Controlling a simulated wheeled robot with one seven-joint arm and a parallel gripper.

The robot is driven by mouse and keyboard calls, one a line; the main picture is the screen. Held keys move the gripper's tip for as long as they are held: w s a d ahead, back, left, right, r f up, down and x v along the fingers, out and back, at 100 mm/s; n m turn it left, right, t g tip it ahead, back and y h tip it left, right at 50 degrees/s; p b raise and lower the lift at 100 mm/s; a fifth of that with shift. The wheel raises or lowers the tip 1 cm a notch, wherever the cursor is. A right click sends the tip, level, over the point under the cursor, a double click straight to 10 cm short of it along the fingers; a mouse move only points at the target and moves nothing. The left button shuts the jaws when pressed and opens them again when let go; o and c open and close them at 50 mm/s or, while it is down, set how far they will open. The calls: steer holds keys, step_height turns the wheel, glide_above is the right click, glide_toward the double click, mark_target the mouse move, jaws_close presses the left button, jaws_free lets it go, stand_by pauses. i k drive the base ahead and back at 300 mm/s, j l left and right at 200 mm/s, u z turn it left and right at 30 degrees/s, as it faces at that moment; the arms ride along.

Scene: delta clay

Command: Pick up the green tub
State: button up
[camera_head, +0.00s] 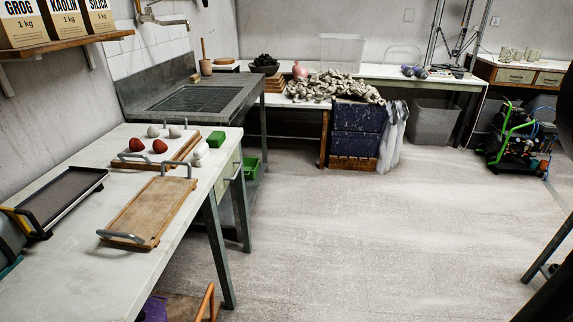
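A bright green tub (250,167) sits low beneath the sink counter, just past the far end of the long pale table. The table's far leg and frame partly cover it, and I cannot see what it holds. A small green block-like item (216,139) lies on the table's far right corner; I cannot tell whether it is a container. My gripper is not in view.
The long pale table (75,265) fills the left, bearing a wooden tray (150,210), a dark tray (62,195) and red and grey lumps. A metal sink counter (225,95) stands behind. A green-framed cart (515,140) is at right. The middle floor is clear.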

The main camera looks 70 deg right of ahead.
mark_target(251, 164)
steer(key=z, duration=1.5)
steer(key=i+l+z, duration=0.25)
steer(key=i, duration=0.2)
steer(key=i+z, duration=0.2)
steer(key=i, duration=0.25)
steer(key=i+l, duration=0.15)
steer(key=i, duration=0.7)
steer(key=i+l, duration=0.15)
steer(key=i, duration=0.75)
steer(key=i+l+u, duration=0.15)
steer(key=i+u, duration=0.35)
steer(key=i+l+u, duration=0.3)
steer(key=u, duration=0.15)
steer(key=i+l+u, duration=0.3)
steer(key=u, duration=0.2)
steer(key=i+l+u, duration=0.2)
steer(key=l+u, duration=0.25)
steer(key=l, duration=0.2)
steer(key=i+l+u, duration=0.15)
steer(key=l+u, duration=0.35)
